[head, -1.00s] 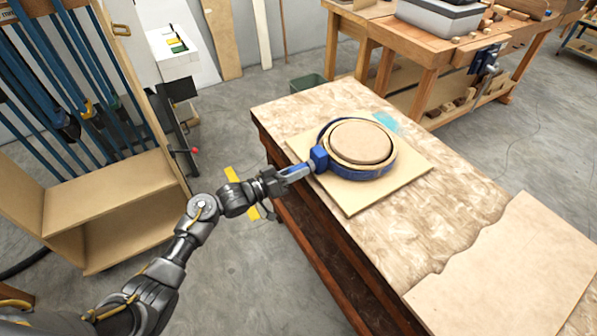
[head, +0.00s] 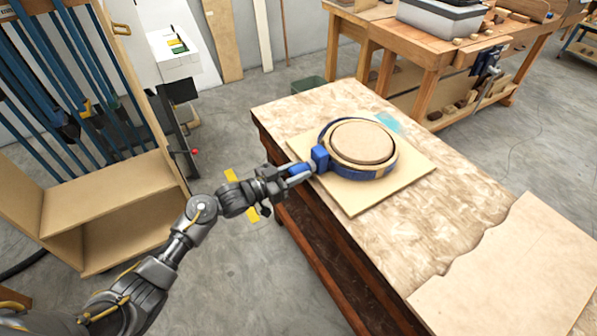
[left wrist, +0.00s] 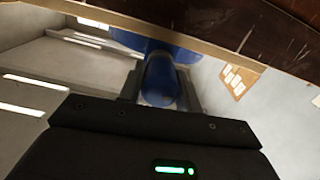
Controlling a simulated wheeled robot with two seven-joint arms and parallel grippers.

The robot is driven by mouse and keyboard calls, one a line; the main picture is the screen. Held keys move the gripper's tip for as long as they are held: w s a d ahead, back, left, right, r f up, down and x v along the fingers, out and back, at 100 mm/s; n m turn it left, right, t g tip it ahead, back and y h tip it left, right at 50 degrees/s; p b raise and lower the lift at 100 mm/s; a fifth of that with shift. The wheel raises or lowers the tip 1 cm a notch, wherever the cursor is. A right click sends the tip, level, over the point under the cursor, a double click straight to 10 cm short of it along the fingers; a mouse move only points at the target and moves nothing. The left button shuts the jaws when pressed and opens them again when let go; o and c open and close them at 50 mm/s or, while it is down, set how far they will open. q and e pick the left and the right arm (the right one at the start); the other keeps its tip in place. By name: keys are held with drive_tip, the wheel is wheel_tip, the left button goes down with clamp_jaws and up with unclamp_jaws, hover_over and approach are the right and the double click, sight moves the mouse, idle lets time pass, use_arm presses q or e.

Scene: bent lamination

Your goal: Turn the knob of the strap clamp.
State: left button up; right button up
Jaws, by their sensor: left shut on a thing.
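The strap clamp (head: 365,173) is a blue band around a round wooden form (head: 362,142) on a light square board. Its blue block (head: 320,157) faces my left arm. The blue knob (head: 299,168) sticks out from the block toward the arm. My left gripper (head: 294,171) is shut on the knob, with its fingers on either side of it. In the left wrist view the knob (left wrist: 161,80) shows between the two fingers. My right gripper is not in view.
The square board (head: 405,172) lies on a worn workbench (head: 455,205). A flat sheet (head: 520,265) lies at the bench's near right. A clamp rack with shelves (head: 110,195) stands at the left. A second bench (head: 440,60) is behind. Open floor lies between rack and bench.

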use_arm(q)
drive_tip(key=shift+f, duration=0.1)
drive_tip(key=o, duration=1)
drive_tip(key=b+v, duration=0.1)
drive_tip(key=v, duration=1)
drive_tip(key=shift+w, duration=0.1)
